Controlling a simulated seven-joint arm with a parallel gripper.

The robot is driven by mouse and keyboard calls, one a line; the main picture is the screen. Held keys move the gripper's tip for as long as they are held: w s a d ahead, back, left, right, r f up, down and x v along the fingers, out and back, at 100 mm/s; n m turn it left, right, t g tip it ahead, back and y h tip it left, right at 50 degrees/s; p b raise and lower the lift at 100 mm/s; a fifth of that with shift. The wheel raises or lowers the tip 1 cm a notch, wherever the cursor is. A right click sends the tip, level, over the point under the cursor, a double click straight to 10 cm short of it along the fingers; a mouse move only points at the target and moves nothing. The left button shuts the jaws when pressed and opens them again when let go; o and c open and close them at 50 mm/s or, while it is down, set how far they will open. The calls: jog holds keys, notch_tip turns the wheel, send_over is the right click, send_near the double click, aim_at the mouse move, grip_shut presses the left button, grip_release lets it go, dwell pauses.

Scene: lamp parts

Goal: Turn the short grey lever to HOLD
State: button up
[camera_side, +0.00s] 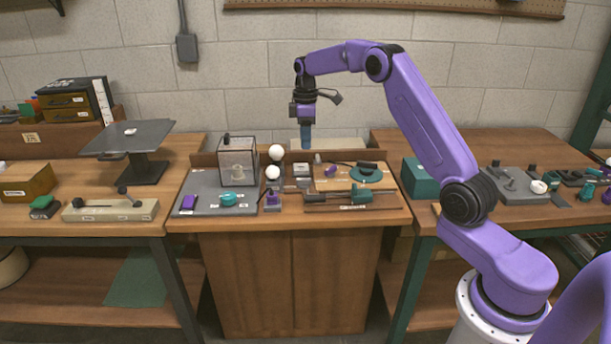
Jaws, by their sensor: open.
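My gripper (306,145) points straight down above the back of the middle workbench, near its low back wall. Its jaws are open, with nothing visible between them; the fingertips are small in this view. I cannot pick out the short grey lever for certain, and no HOLD label is readable. A grey panel (524,198) on the right bench carries several small dark lever-like parts and a white knob (538,187). A pale block (92,213) on the left bench also has dark lever-like parts on top. My gripper is well apart from both.
A clear box (238,160), two white balls (276,152), a teal knob (229,198) and a teal disc (366,174) crowd the middle bench. A teal box (419,178) stands to their right. A raised grey plate (130,136) stands on the left bench.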

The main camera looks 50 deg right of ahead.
aim_at(305, 179)
notch_tip(305, 179, down, 13)
jog(key=shift+f, duration=0.1)
dwell(0.3)
jog(key=shift+c, duration=0.3)
grip_shut()
